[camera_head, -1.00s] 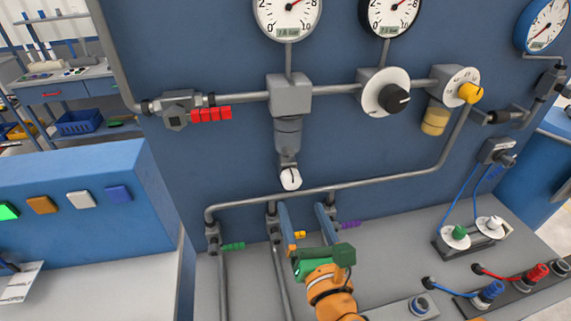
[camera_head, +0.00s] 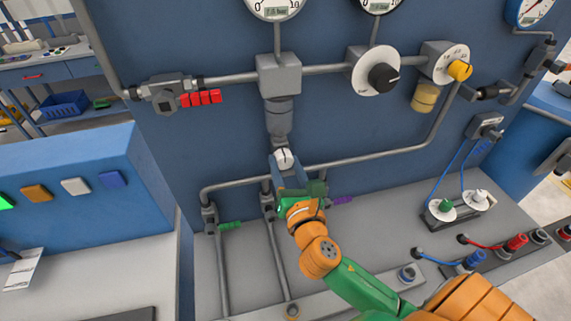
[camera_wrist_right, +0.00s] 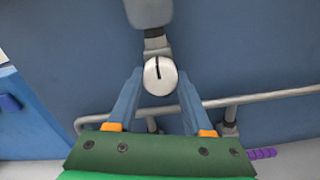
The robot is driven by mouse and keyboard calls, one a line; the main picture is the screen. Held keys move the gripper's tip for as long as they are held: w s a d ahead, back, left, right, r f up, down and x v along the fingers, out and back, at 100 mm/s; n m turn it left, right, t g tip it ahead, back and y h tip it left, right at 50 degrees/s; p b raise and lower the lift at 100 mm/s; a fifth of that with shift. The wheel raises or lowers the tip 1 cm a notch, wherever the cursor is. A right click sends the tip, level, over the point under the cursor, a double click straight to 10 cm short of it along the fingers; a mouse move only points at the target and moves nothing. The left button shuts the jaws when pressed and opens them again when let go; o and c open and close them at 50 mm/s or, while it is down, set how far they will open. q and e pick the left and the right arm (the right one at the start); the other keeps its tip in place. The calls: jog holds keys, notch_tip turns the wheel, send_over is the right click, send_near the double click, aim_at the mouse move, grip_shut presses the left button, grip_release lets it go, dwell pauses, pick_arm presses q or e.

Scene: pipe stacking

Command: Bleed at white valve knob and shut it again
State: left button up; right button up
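The white valve knob (camera_head: 284,158) with a dark pointer line is at the bottom of the grey filter unit (camera_head: 279,115) on the blue panel. In the right wrist view the knob (camera_wrist_right: 160,76) faces me, its line nearly upright. My right gripper (camera_head: 286,170) is in front of and just below the knob. In the wrist view the blue fingers of my right gripper (camera_wrist_right: 160,82) are apart, with their tips on both sides of the knob. A thin gap seems to show on each side; contact cannot be told. My left gripper is not in view.
A grey pipe (camera_head: 380,154) runs behind and below the knob. A black knob on a white dial (camera_head: 382,77) and a yellow knob (camera_head: 459,70) are to the right. Purple (camera_head: 342,200) and green (camera_head: 229,226) handles are low.

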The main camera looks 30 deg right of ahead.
grip_shut()
jog(key=m, duration=0.3)
jog(key=shift+r, duration=0.1)
jog(key=m, duration=0.3)
jog(key=shift+m, duration=0.4)
jog(key=m, duration=1.1)
jog(key=shift+p, duration=0.35)
